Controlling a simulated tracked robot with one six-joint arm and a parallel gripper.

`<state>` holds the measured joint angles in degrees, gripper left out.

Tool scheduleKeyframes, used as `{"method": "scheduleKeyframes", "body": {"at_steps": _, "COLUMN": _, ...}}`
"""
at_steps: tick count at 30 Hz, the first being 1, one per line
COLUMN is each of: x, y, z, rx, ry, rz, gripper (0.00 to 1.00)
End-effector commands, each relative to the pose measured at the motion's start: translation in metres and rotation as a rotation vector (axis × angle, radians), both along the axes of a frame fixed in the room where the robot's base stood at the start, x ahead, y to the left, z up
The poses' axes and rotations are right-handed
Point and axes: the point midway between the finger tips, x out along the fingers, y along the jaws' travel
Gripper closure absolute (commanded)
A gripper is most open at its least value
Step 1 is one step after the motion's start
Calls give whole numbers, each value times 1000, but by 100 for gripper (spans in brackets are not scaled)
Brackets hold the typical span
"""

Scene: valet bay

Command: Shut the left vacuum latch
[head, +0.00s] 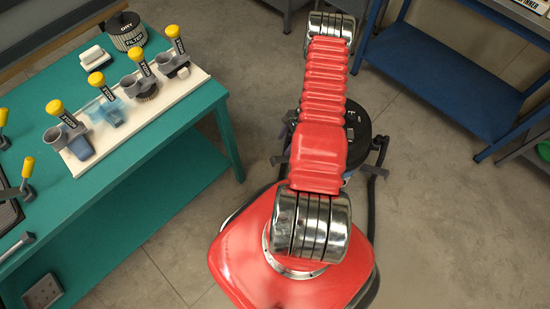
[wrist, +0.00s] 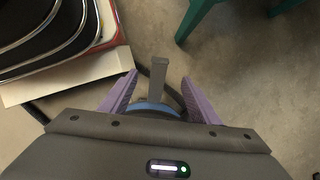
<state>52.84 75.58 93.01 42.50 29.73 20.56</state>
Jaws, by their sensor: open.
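The vacuum (head: 362,128) stands on the floor behind my red arm, which covers much of its black lid. In the wrist view, my gripper (wrist: 159,77) is open, with a purple finger on each side of a grey latch lever (wrist: 157,82). The lever stands out beyond the vacuum's blue rim (wrist: 155,107). I see no finger clearly touching it. My arm mostly hides the gripper in the head view.
A teal bench (head: 165,130) at left holds a white rack (head: 196,82) of yellow-capped tools and a filter (head: 126,30). A blue shelf (head: 440,75) stands at right. A dark hose (head: 372,215) lies beside the vacuum.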

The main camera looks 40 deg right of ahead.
Motion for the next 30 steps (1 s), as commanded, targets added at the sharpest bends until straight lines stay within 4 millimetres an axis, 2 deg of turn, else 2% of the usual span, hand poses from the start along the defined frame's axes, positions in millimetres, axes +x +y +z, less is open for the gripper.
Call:
{"method": "scheduleKeyframes", "body": {"at_steps": 14, "x": 2, "y": 2, "z": -6, "rx": 0, "ry": -1, "rz": 2, "gripper": 44}}
{"method": "scheduleKeyframes", "body": {"at_steps": 30, "x": 11, "y": 25, "z": -64, "rx": 0, "ry": 0, "rz": 3, "gripper": 44}}
